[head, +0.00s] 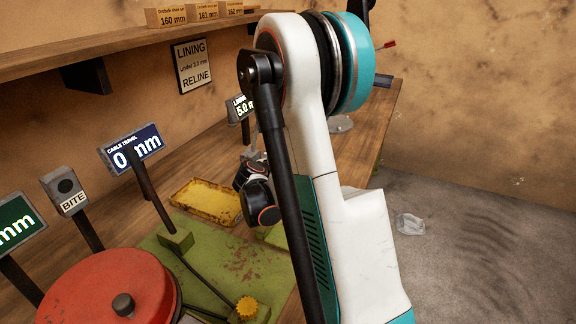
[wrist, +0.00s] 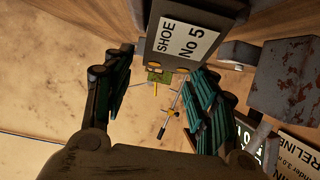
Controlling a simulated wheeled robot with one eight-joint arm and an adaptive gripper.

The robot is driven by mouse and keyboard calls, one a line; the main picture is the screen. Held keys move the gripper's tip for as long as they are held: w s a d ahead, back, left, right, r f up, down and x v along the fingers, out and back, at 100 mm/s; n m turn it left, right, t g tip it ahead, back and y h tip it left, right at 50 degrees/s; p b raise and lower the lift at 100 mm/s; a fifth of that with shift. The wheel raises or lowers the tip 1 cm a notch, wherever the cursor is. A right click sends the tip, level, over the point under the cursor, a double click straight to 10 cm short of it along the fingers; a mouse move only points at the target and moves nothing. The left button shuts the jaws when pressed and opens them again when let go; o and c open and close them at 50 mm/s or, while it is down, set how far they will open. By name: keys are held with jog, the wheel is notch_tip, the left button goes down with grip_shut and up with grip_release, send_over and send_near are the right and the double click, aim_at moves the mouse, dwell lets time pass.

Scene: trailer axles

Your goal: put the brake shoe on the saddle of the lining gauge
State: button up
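In the wrist view my gripper (wrist: 165,95) has its two teal-padded fingers well apart, with nothing clearly held between them. A dark grey block or plate labelled "SHOE No 5" (wrist: 183,38) is close by at the top, beyond the gap; I cannot tell whether it is the shoe or a sign for it. The lining display (head: 240,108), reading about 5.0 mm, stands on the bench behind my arm in the head view. The gauge's saddle is not clearly visible. I cannot make out a brake shoe in the head view, where my arm hides much of the bench.
A red drum (head: 95,290), a green plate (head: 215,260), a yellow tray (head: 207,200) and a cable travel display (head: 131,148) are on the bench (head: 340,160). A rusty grey block (wrist: 284,75) is close to the right finger. Open floor (head: 480,240) lies right.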

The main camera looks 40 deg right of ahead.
jog(key=shift+r+p, duration=0.55)
jog(key=s+a+r+n+y+p, duration=0.1)
jog(key=s+a+r+n+y, duration=0.3)
jog(key=s+a, duration=0.3)
jog(key=s+a+r+n+t+y+p, duration=0.1)
jog(key=s+a+r+n+y, duration=0.3)
jog(key=a, duration=1.3)
jog(key=s+a+r+n+t+y+p, duration=0.1)
jog(key=s+a+r+n+y, duration=0.3)
jog(key=s+a, duration=0.8)
jog(key=shift+s+a+n, duration=0.2)
jog(key=shift+a+n, duration=0.2)
jog(key=shift+n, duration=0.3)
jog(key=shift+d, duration=0.1)
